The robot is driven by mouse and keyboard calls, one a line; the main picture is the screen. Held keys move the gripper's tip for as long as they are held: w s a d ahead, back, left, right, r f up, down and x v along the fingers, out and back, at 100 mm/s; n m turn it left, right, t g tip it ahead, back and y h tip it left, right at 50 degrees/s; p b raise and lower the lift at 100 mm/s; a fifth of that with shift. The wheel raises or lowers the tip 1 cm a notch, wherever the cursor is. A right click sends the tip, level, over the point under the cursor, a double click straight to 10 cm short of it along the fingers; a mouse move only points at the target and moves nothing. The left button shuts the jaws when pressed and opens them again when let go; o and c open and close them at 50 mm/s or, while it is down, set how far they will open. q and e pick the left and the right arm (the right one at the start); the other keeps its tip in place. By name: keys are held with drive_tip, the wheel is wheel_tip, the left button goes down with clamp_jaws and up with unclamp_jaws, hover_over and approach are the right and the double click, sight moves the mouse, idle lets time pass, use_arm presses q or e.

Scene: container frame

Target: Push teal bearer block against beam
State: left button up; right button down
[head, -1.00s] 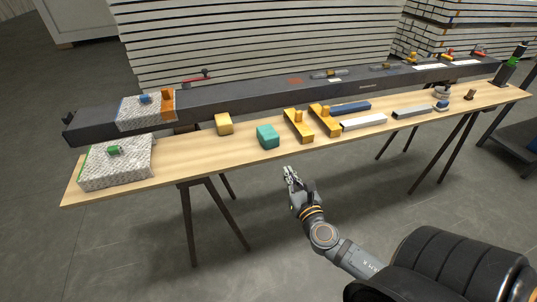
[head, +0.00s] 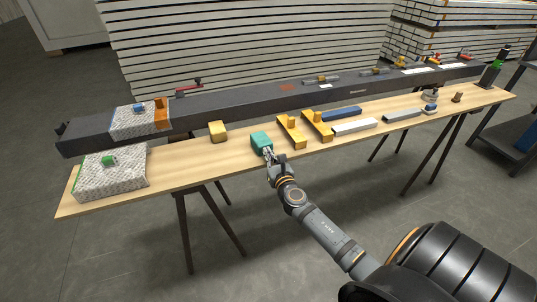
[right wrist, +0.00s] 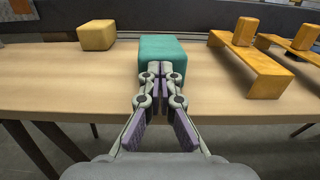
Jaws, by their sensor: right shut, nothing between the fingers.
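The teal bearer block (head: 261,140) sits on the wooden plank table, in front of the dark beam (head: 240,100). In the right wrist view the teal block (right wrist: 162,50) is straight ahead of the fingers, with the beam (right wrist: 185,14) behind it and a strip of wood between them. My right gripper (head: 268,153) is shut and empty, its fingertips at the block's near face; it also shows in the right wrist view (right wrist: 161,68). I cannot tell for sure whether the tips touch the block. My left gripper is not in view.
A yellow block (head: 217,131) stands left of the teal block. Yellow angle brackets (head: 291,131) stand close on its right. Grey and white bars (head: 355,126) lie further right. A grey speckled pad (head: 113,172) covers the table's left end.

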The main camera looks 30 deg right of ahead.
sight(262, 142)
drive_tip(key=x, duration=0.7)
idle(0.3)
